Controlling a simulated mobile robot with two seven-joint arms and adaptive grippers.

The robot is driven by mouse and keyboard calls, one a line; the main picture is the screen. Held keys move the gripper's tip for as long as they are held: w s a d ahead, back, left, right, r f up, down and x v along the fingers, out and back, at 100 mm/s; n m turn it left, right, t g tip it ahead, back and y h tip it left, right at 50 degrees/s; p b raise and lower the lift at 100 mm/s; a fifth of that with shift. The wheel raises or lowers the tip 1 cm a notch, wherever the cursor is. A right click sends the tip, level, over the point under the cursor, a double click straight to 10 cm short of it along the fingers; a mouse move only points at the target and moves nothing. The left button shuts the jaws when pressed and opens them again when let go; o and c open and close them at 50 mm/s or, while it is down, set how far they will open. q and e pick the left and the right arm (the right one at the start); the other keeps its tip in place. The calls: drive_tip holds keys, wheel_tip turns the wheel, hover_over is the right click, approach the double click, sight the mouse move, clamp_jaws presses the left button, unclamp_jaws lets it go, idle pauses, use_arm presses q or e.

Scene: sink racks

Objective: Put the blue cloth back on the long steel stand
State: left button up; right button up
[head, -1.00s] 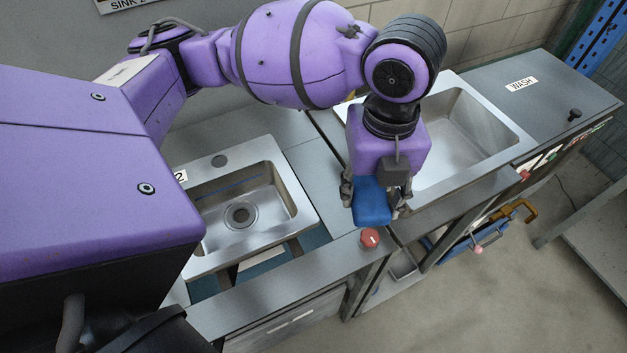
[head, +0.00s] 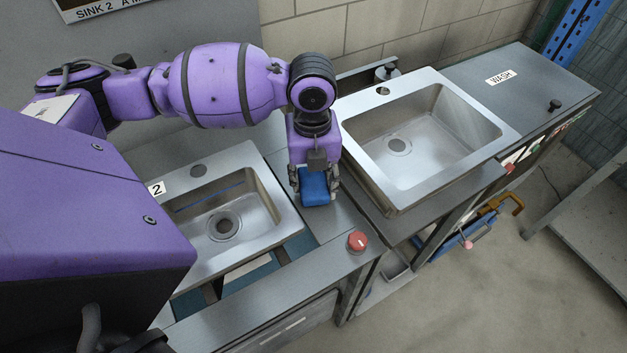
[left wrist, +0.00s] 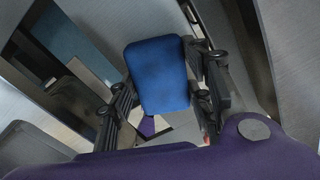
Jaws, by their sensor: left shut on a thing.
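The blue cloth (head: 315,187) is a folded pad held between the fingers of my left gripper (head: 314,194), over the grey counter strip between the two sinks. In the left wrist view the cloth (left wrist: 158,72) lies between the two black fingers of the gripper (left wrist: 165,98). I cannot tell whether the cloth touches the surface below. A long grey steel counter (head: 305,312) holds the sinks; I cannot tell whether it is the long steel stand. My right gripper is not in view.
A small sink (head: 262,215) marked 2 lies left of my gripper, and a larger sink (head: 415,190) lies right. A red button (head: 357,241) sits near the front edge. A dark bottle (head: 387,72) stands behind the larger sink. A grey table (head: 590,215) stands at far right.

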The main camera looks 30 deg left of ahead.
sight(313, 180)
use_arm(q)
drive_tip(key=shift+f, duration=0.55)
drive_tip(key=shift+f, duration=0.15)
drive_tip(key=o, duration=1.2)
wheel_tip(313, 180, up, 12)
drive_tip(key=shift+p, duration=0.45)
